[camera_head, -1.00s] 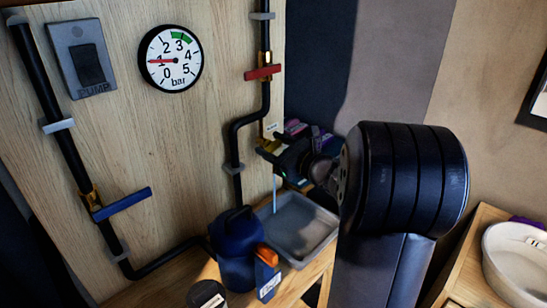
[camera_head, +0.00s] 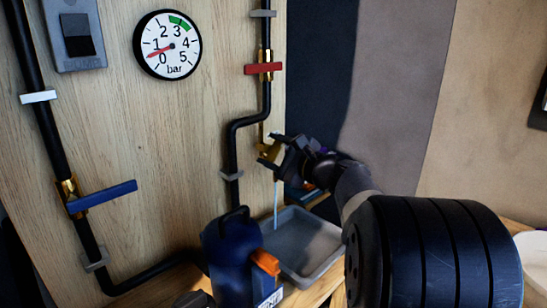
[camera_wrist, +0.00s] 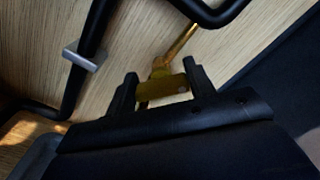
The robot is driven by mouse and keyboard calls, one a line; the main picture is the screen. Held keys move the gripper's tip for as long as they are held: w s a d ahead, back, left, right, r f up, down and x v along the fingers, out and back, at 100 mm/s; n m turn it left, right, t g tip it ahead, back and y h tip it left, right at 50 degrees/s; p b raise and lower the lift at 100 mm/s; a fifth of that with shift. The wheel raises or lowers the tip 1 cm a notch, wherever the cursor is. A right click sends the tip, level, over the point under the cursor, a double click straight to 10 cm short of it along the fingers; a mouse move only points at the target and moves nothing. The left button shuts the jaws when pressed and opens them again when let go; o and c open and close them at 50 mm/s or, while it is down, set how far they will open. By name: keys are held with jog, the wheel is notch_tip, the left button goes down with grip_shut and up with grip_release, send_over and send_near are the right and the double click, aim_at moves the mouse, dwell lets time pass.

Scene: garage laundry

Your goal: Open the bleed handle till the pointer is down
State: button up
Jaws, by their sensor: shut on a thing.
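The yellow bleed handle (camera_wrist: 172,91) is between the two fingers of my gripper (camera_wrist: 160,76) in the wrist view, below a brass stem. In the head view my gripper (camera_head: 270,150) is at the brass bleed outlet, and the handle is largely hidden by the fingers. A thin pale stream of water (camera_head: 276,205) falls from there into the grey tray (camera_head: 325,268). The round white pressure gauge (camera_head: 167,45) hangs on the wooden panel. Its red pointer points down-left, between 0 and 1.
A red handle (camera_head: 262,68) sits on the pipe above, lying crosswise. A blue handle (camera_head: 105,197) is on the left pipe. A switch (camera_head: 76,35) is at top left. A dark blue jug (camera_head: 228,258) stands beside the tray.

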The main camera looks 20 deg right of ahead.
dwell(0.4)
jog(key=o, duration=1)
jog(key=v, duration=1)
jog(key=shift+s+d+p, duration=0.15)
jog(key=shift+s+p, duration=0.15)
jog(key=shift+s, duration=0.05)
jog(key=shift+c, duration=0.5)
